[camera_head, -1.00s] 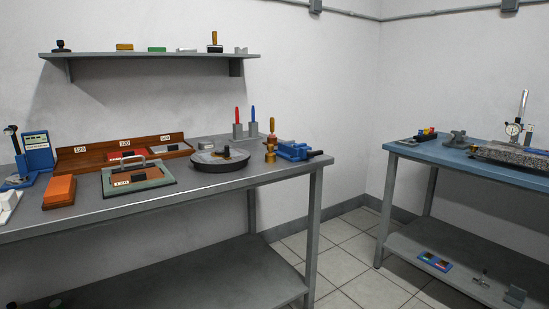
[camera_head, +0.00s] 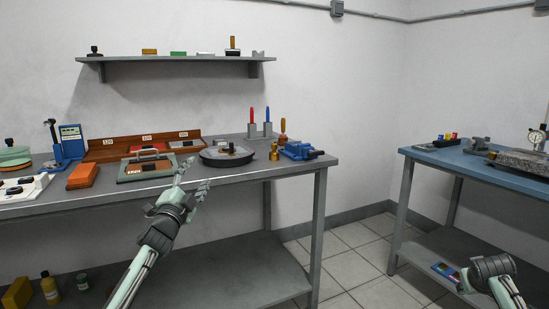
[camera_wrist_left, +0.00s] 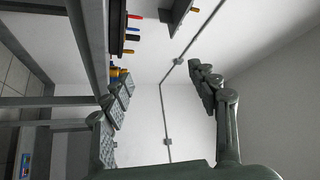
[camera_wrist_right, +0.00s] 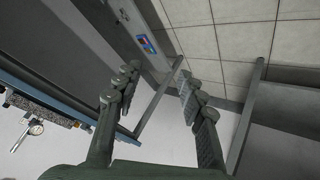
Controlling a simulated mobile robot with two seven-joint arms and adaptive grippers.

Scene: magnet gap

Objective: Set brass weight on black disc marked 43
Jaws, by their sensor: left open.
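The brass weight (camera_head: 274,152) stands on the grey workbench, just left of a blue vise. A round dark plate (camera_head: 227,155) with a small dark piece on top lies left of it. Small black discs (camera_head: 14,190) sit on a white tray at the far left; I cannot read a 43 anywhere. My left gripper (camera_head: 194,178) is open and empty, in front of the bench edge, apart from the weight; its spread fingers show in the left wrist view (camera_wrist_left: 160,72). My right gripper (camera_wrist_right: 157,74) is open and empty, low near the blue table.
The blue vise (camera_head: 300,151), red and blue handled tools (camera_head: 259,130), a framed plate with handle (camera_head: 147,169) and an orange block (camera_head: 83,175) crowd the bench. A shelf (camera_head: 178,59) hangs above. The blue table (camera_head: 450,160) stands at the right.

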